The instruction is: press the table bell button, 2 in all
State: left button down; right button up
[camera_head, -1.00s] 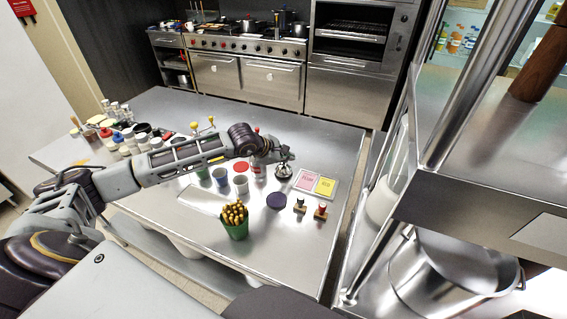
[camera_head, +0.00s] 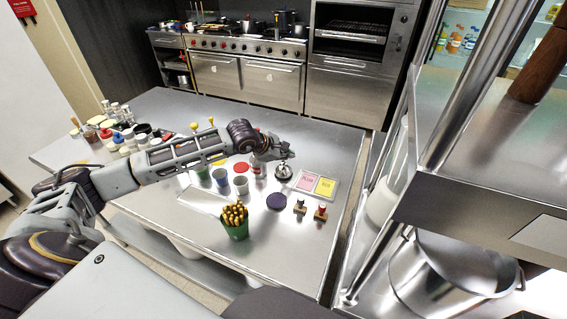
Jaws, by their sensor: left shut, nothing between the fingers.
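The table bell (camera_head: 284,171) is a small silver dome on a dark base. It stands on the steel table (camera_head: 185,238), just left of the pink and yellow cards. My left gripper (camera_head: 289,153) is shut and empty, with its tips above the bell. A small gap seems to show between the tips and the bell's top, but I cannot tell for sure whether they touch. My right gripper is not in view.
Cups (camera_head: 241,184) and a bottle stand left of the bell, close under my left arm. A green cup of fries (camera_head: 235,222), a dark round disc (camera_head: 277,202) and two stamps (camera_head: 320,212) are nearer me.

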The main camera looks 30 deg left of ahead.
pick_arm(q)
jog(key=shift+r, duration=0.15)
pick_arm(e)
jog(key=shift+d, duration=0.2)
pick_arm(q)
jog(key=shift+r, duration=0.1)
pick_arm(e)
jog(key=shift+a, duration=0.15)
pick_arm(q)
jog(key=shift+r, duration=0.35)
jog(key=shift+r+p, duration=0.35)
jog(key=shift+r, duration=0.95)
jog(key=shift+r+p, duration=0.4)
jog(key=shift+r, duration=0.35)
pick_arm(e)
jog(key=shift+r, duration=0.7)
